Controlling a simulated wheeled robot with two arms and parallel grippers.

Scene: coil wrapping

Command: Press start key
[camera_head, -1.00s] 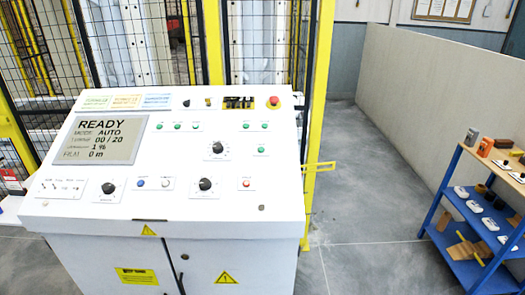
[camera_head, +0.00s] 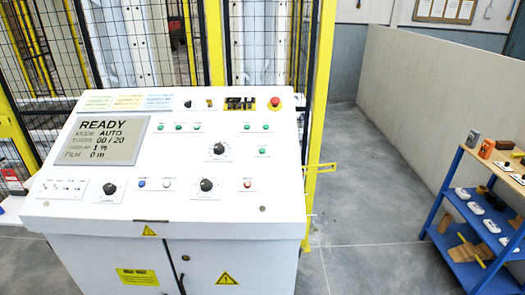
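A white control panel (camera_head: 170,208) with a sloped top stands in front of me. Several small green buttons (camera_head: 181,127) sit in the upper middle and right, and a small red button (camera_head: 248,184) sits lower right. Black knobs (camera_head: 207,185) stand between. None is clearly marked as the start key. Neither of my grippers shows in the head view.
A red emergency stop (camera_head: 275,103) sits at the panel's top right. A yellow-framed mesh fence (camera_head: 262,50) stands behind. A blue shelf (camera_head: 447,215) with small items is at the right. Grey floor (camera_head: 365,200) between panel and shelf is clear.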

